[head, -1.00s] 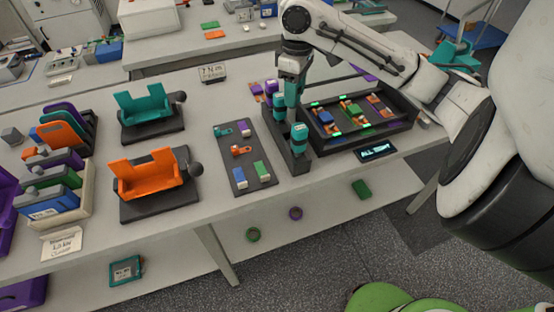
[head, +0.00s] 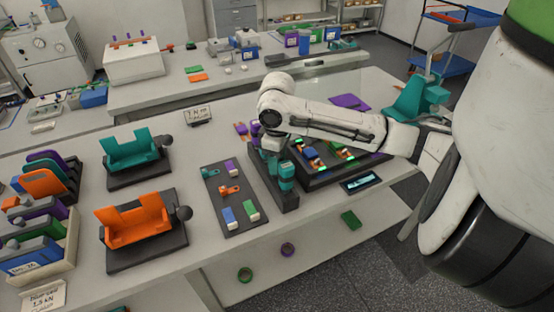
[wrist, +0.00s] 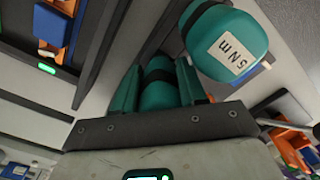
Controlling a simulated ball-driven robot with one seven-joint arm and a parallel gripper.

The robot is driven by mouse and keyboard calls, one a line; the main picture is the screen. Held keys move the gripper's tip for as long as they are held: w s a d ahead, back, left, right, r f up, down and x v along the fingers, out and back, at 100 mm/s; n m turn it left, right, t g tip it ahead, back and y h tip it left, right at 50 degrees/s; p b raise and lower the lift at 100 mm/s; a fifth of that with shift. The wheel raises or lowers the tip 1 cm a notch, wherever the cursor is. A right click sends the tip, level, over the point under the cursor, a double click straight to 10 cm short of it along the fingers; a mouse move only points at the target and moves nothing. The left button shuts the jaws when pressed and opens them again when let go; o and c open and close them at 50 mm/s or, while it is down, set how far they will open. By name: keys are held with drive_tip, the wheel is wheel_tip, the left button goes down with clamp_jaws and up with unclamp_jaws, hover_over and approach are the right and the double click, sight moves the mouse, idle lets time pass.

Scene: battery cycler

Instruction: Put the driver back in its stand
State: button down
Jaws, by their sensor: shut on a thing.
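My gripper (wrist: 157,84) is shut on a teal driver (wrist: 158,64) with a dark band; its two teal fingers press on either side of it. The driver's lower end is hidden in both views, so I cannot tell whether it is in a socket. Another teal driver, marked 5 N m (wrist: 228,45), is beside it. This one stands upright in the front end of the long dark stand (head: 288,203). In the head view my gripper (head: 270,158) is low over the stand, behind that driver, and mostly covered by my arm.
A dark tray (head: 325,178) with lit slots lies right of the stand, with a small display (head: 362,180) in front. A dark mat (head: 240,222) with small parts lies to its left. Orange (head: 140,222) and teal (head: 133,152) cradles stand further left.

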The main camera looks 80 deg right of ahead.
drive_tip(key=shift+f, duration=0.15)
drive_tip(key=c, duration=0.6)
unclamp_jaws()
wheel_tip(320, 180, up, 12)
drive_tip(key=shift+r+b, duration=0.2)
drive_tip(key=shift+b, duration=0.25)
